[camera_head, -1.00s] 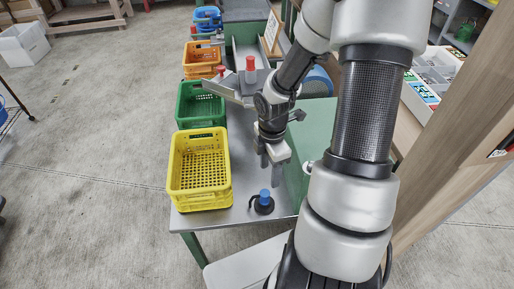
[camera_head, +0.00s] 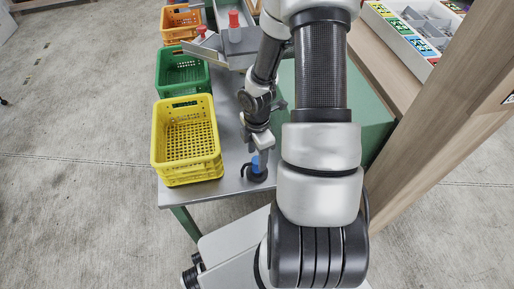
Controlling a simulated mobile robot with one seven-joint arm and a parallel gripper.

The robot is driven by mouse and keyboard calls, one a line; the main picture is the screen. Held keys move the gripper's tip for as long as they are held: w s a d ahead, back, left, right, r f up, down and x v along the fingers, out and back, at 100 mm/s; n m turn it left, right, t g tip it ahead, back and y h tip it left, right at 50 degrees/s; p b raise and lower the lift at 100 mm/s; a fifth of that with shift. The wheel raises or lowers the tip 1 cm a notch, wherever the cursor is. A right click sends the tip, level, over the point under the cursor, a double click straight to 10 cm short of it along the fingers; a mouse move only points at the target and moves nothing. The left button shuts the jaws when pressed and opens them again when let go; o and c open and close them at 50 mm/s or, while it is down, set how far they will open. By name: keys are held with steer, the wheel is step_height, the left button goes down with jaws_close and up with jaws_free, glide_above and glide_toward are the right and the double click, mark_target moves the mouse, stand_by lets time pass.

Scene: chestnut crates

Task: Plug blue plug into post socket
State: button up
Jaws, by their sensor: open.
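The blue plug (camera_head: 256,164) stands upright in a black round base (camera_head: 257,176) near the front edge of the grey table. A short black loop or cable shows at the left of the base. My gripper (camera_head: 258,154) points down right at the blue plug, with its fingers around or just above it. The jaws are open. Whether the fingers touch the plug cannot be told from this view. Which thing is the post socket is not clear; red-topped pieces (camera_head: 234,19) stand farther back on the table.
A yellow crate (camera_head: 187,182) stands close to the left of the gripper, with a green crate (camera_head: 181,84) and an orange crate (camera_head: 180,38) behind it. A grey angled chute (camera_head: 207,55) lies beyond. A wooden upright (camera_head: 430,125) rises on the right.

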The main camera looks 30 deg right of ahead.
mark_target(257, 160)
steer(key=shift+f+b, duration=0.55)
steer(key=shift+f, duration=1.4)
steer(key=shift+c, duration=0.5)
jaws_close()
steer(key=shift+r+p, duration=0.65)
